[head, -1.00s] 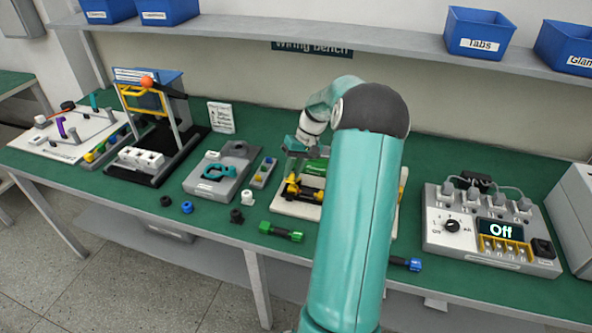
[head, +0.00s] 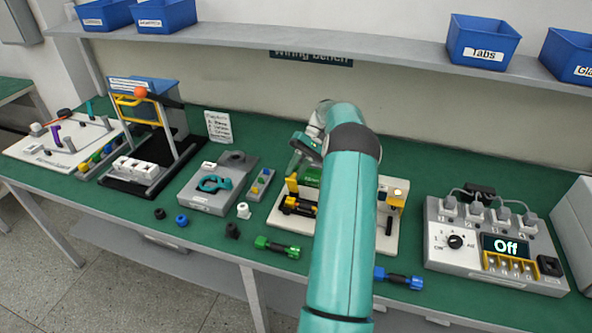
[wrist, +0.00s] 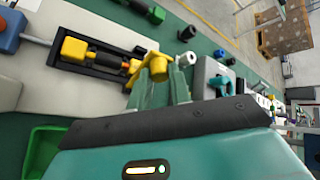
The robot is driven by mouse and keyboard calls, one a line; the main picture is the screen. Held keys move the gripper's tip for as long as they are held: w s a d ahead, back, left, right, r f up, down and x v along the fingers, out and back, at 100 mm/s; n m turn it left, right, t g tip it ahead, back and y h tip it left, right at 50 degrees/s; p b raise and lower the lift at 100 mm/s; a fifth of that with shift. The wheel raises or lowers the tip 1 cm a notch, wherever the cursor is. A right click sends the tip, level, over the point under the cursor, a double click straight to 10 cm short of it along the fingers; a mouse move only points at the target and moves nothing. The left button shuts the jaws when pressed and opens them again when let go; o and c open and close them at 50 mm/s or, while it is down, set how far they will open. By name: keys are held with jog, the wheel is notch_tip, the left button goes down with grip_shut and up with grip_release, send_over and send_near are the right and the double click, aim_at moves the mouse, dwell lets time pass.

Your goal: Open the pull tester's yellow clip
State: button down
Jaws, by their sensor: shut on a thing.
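The pull tester is a cream plate (head: 386,238) in the middle of the bench, partly hidden behind my arm. A dark connector with yellow ends (wrist: 100,55) lies in its black cradle, seen in the wrist view. The yellow clip (wrist: 157,62) stands at the near end of that cradle. It also shows in the head view (head: 292,184). My gripper (wrist: 160,80) is shut on the yellow clip, its two pale green fingers close around it. In the head view my gripper (head: 300,158) comes down at the tester's left end; its fingertips are hard to make out there.
A green bin (wrist: 42,152) is close to my gripper in the wrist view. A green-ended connector (head: 277,247) and a blue-ended one (head: 398,278) lie along the front. A grey clamp block (head: 220,185) stands left, a grey box reading Off (head: 495,245) right.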

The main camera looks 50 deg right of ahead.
dwell(0.3)
jog(key=c, duration=1.3)
grip_release()
jog(key=shift+r, duration=0.35)
jog(key=s+a+r, duration=0.3)
jog(key=r, duration=0.1)
jog(key=s+a+r, duration=0.3)
jog(key=r, duration=0.1)
jog(key=s+a+r, duration=0.3)
jog(key=s+r, duration=0.1)
jog(key=shift+s+a+r, duration=0.1)
jog(key=shift+a+r, duration=0.05)
jog(key=shift+a, duration=0.25)
